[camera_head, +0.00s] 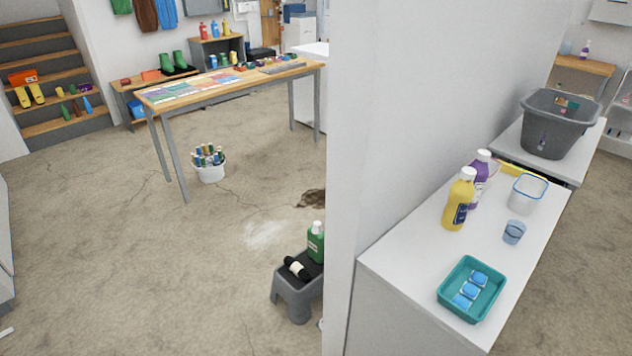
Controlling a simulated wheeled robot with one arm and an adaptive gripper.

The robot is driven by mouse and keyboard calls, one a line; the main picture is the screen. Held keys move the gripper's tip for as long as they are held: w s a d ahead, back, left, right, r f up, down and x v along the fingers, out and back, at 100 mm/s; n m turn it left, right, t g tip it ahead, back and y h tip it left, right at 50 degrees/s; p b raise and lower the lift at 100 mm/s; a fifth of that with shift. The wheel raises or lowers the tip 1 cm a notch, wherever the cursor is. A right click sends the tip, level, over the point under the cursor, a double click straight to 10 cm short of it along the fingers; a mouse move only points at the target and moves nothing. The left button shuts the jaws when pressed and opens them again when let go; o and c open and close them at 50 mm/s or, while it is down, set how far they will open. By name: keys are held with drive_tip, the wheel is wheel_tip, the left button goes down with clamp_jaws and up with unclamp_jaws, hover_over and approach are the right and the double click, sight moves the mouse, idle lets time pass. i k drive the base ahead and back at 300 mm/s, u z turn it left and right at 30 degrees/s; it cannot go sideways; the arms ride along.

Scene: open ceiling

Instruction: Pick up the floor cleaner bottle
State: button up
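Several bottles could be the floor cleaner; labels are too small to read. A yellow bottle (457,202) with a white cap stands upright on the white counter (400,262) at the right. A purple bottle (477,186) with a white cap stands just behind it, partly hidden. A green bottle (316,241) stands on a grey step stool (296,296) on the floor, its right side close to the wall edge. My gripper is not in view.
A white wall (385,110) divides the view. The counter also holds a teal tray (443,297) with blue items, a blue cup (513,232) and a clear container (526,194). A grey tub (548,137) stands behind. Open floor lies left, around a long table (225,88) and a white bucket (210,172).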

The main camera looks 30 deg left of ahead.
sight(315, 234)
drive_tip(key=u, duration=2.45)
drive_tip(key=i, duration=5.85)
drive_tip(key=z, duration=3.55)
drive_tip(key=i, duration=0.4)
drive_tip(key=u, duration=0.15)
